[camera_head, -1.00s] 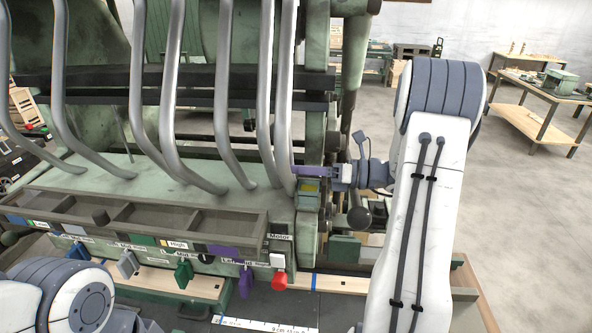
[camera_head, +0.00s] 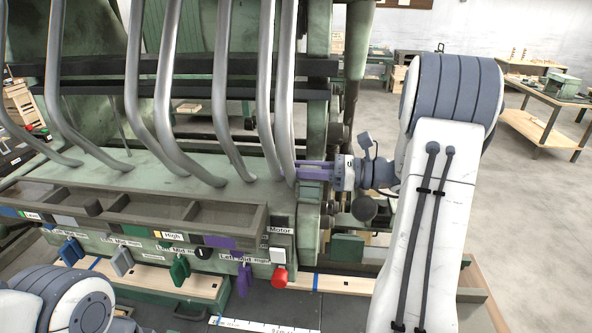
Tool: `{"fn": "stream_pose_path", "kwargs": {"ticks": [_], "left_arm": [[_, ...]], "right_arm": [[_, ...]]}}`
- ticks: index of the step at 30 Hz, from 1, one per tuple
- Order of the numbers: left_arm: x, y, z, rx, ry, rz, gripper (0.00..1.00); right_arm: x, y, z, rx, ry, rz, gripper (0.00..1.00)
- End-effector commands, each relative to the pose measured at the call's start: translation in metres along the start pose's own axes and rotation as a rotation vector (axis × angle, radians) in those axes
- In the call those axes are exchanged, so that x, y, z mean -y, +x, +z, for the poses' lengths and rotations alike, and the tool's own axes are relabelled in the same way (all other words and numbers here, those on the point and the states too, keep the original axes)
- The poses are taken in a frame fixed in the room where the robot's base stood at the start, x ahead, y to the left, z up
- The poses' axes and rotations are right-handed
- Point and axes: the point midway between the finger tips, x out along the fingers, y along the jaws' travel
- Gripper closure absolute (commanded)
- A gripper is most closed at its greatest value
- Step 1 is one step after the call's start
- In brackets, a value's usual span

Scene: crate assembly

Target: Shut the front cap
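The big green machine (camera_head: 110,180) fills the left and middle of the head view, with bent grey metal tubes rising from it. My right gripper (camera_head: 304,170), with purple fingers, points left at the machine's right end, beside the foot of the rightmost tube. Its two fingers show close together, and I cannot tell whether they are apart or shut on something. I cannot make out the front cap for certain; a small green block (camera_head: 308,193) sits just below the fingers. My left arm shows at the lower left, but its gripper is out of view.
A grey tray (camera_head: 150,212) with compartments runs along the machine's front. Below it are labelled coloured levers, including a purple one (camera_head: 243,280), and a red button (camera_head: 279,277). Workbenches stand at the back right (camera_head: 540,95), with open floor before them.

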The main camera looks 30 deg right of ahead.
Motion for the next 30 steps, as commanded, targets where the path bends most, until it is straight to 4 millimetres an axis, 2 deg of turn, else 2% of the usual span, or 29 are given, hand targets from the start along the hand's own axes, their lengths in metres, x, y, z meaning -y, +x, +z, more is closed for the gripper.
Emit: {"fn": "stream_pose_path", "kwargs": {"ticks": [11,12,13,14,25,30], "left_arm": [[0.0,0.0,0.0,0.0,0.0,0.0,0.0],[0.0,0.0,0.0,0.0,0.0,0.0,0.0],[0.0,0.0,0.0,0.0,0.0,0.0,0.0],[0.0,0.0,0.0,0.0,0.0,0.0,0.0],[0.0,0.002,0.0,0.0,0.0,0.0,0.0],[0.001,0.01,0.001,0.0,0.001,0.0,0.0]], "right_arm": [[0.0,0.0,-0.001,-0.001,-0.005,-0.001,1.0],[0.0,0.0,-0.001,-0.001,-0.004,-0.001,0.65],[0.0,0.0,-0.001,-0.001,-0.004,-0.001,0.53],[0.0,0.0,-0.001,-0.001,-0.004,-0.001,0.5],[0.0,0.0,0.003,-0.001,-0.005,0.0,0.5],[0.0,0.0,0.025,-0.002,-0.012,0.0,0.5]]}}
